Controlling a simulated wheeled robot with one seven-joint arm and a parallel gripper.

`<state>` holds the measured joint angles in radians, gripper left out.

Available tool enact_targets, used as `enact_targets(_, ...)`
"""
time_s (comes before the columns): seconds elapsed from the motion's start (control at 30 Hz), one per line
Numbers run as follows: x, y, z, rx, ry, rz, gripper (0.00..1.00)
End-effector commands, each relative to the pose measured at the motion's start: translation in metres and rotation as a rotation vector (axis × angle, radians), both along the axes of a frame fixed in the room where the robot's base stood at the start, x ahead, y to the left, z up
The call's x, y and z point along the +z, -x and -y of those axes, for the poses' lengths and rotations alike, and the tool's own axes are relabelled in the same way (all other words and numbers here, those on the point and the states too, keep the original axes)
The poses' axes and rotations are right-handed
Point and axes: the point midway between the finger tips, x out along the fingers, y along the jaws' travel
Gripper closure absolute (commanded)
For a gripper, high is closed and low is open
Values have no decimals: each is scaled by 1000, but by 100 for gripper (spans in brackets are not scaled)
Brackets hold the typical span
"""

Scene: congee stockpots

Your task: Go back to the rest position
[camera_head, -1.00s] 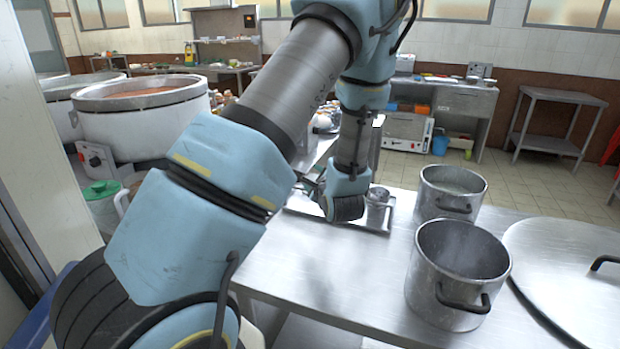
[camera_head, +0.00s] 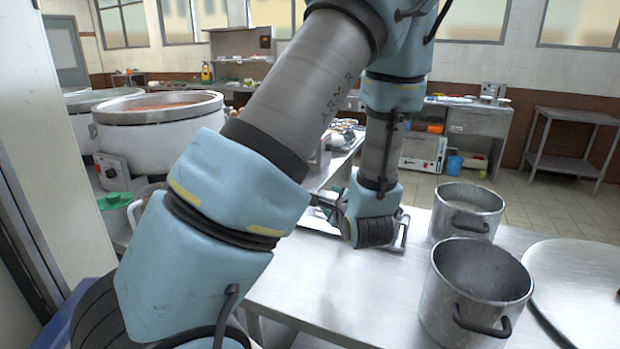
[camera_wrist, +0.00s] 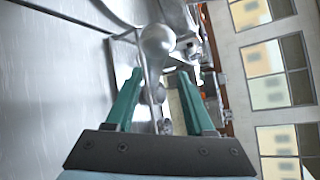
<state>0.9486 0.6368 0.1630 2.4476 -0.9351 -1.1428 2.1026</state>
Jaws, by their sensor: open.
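My gripper (camera_wrist: 159,75) shows in the wrist view with two teal fingers spread apart and no object clearly held between them. Beyond the fingertips is a shiny rounded metal thing (camera_wrist: 157,46), blurred; I cannot tell exactly what it is or its distance. In the head view my wrist hangs low over the far left part of the steel table (camera_head: 330,290). The fingers are mostly hidden there behind my arm. A metal tray (camera_head: 402,236) lies by the wrist, largely covered by it.
Two steel stockpots, one nearer (camera_head: 474,292) and one farther (camera_head: 466,212), stand right of my wrist. A large round lid (camera_head: 585,290) lies at the right. A big white cooker (camera_head: 160,135) stands at the left.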

Motion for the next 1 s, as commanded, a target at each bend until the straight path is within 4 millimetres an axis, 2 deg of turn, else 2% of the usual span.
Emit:
enact_targets(0.13, -5, -8, -13, 67, 267, -107, 46)
enact_targets(0.27, -9, -7, -23, 151, 518, -224, 46)
enact_targets(0.57, -5, 12, -56, 435, 990, -460, 46)
enact_targets(0.67, 0, 27, -74, 587, 1136, -538, 46)
enact_targets(0.8, 11, 58, -112, 876, 1309, -614, 46)
enact_targets(1.0, 25, 108, -166, 1294, 1421, -601, 46)
